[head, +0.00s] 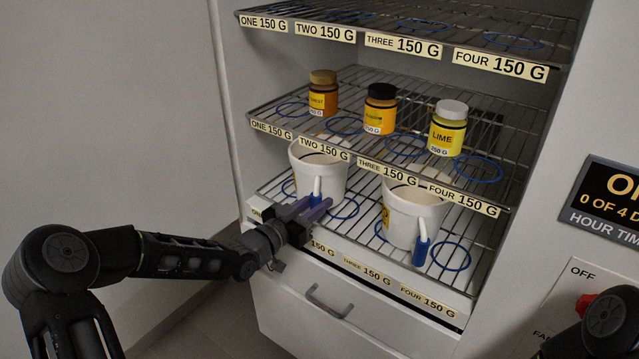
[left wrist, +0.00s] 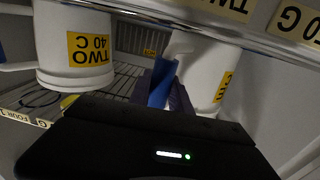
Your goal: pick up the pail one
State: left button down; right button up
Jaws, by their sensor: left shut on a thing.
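Two white pails stand on the bottom wire shelf in the head view. Pail one (head: 318,168) is the left one; it also shows at the right of the left wrist view (left wrist: 207,75), its yellow label only partly readable. Its white handle with a blue grip (left wrist: 161,85) faces me. My left gripper (head: 314,207) is shut on that handle, with purple fingers either side of the blue part. The other pail (head: 404,222) stands to the right; its label reads TWO 40 C in the left wrist view (left wrist: 90,50). My right gripper is not in view.
The middle shelf (head: 285,122) lies close above the pails and holds brown-lidded, black-lidded and lime jars (head: 447,130). Blue rings mark shelf places. A drawer handle (head: 328,302) sticks out below. A dark sign (head: 608,195) and a red switch (head: 587,303) are at the right.

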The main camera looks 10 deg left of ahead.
aim_at(312, 194)
pick_arm(q)
jog(key=shift+r, duration=0.15)
jog(key=shift+r, duration=0.4)
notch_tip(312, 194, up, 3)
jog(key=shift+s+a+f, duration=0.1)
jog(key=shift+f, duration=0.05)
jog(key=v, duration=1.7)
jog(key=shift+s+a+p, duration=0.15)
jog(key=shift+s+p, duration=0.2)
jog(key=shift+p, duration=0.05)
jog(key=shift+f, duration=0.1)
